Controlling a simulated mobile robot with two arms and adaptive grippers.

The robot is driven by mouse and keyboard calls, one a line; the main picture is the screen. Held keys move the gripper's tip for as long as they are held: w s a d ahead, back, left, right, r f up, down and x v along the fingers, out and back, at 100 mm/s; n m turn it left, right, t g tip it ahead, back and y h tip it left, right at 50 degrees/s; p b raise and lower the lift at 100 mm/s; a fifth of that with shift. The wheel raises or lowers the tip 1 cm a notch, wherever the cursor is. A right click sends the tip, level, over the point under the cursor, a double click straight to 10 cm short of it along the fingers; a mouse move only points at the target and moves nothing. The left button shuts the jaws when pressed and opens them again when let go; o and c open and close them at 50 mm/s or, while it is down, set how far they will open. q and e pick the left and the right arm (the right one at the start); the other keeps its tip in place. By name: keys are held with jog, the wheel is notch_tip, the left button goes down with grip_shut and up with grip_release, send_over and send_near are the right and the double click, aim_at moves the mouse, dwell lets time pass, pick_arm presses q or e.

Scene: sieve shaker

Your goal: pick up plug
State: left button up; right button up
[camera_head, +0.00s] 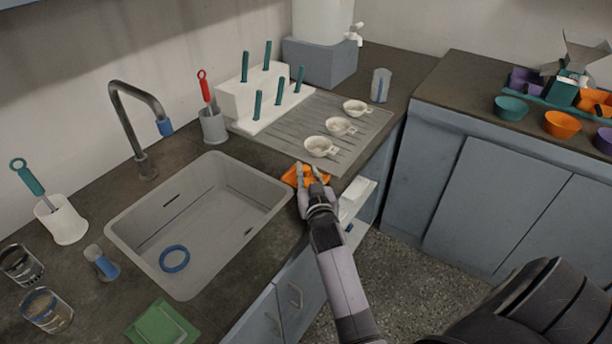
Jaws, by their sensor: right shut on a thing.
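My right gripper (312,177) is at the counter's front edge, between the sink and the ribbed draining board. It is shut on a small orange item (292,176), which shows around and between its fingers. The fingers cover much of this item, so its full shape is hidden, and I cannot tell for sure whether it is the plug. The item is at or just above the counter top; I cannot tell whether it touches. A blue ring (174,258) lies on the sink floor. My left gripper is not in view.
The sink (225,215) lies left of the gripper. Close behind is the draining board (290,133) with white handled cups (320,146). A white block (245,97) with teal handles stands further back. A green cloth-like item (162,325) lies at the front left.

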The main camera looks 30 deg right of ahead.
aim_at(308, 181)
grip_shut()
notch_tip(308, 181, up, 20)
jog(key=p, duration=0.2)
jog(key=s+a+f+n+t+y, duration=0.1)
jog(key=s+a+f+n+y, duration=0.2)
jog(key=s+a, duration=0.5)
jog(key=s+a+f+n+y, duration=0.2)
jog(key=s+a+f+y, duration=0.3)
jog(key=a, duration=0.5)
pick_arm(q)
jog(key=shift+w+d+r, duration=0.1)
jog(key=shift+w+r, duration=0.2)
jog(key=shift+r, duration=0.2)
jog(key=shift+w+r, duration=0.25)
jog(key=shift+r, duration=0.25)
pick_arm(e)
jog(key=s+f+h, duration=0.1)
jog(key=s+f, duration=0.2)
jog(key=s, duration=0.6)
jog(key=shift+s+f, duration=0.15)
jog(key=shift+s, duration=0.05)
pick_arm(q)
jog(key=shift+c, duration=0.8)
